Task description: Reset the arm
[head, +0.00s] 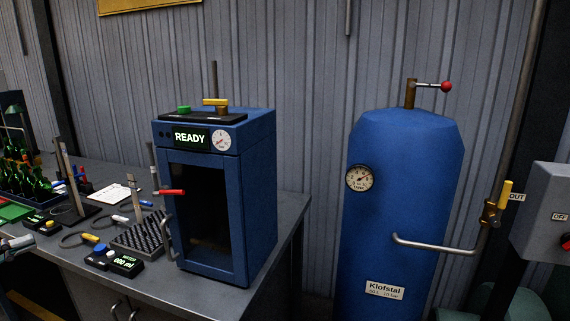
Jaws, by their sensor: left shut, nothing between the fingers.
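My left gripper (22,241) shows at the far left edge, over the front edge of the grey bench. It is shut and holds nothing. Most of the left arm is cut off by the picture edge. My right gripper is not in view.
A blue cabinet (258,195) with a dark glass door and a READY display stands on the bench (215,296). Left of it are a black rack (140,236), small meters and several green bottles (40,186). A blue tank (395,220) stands right, beside a grey switch box (545,215).

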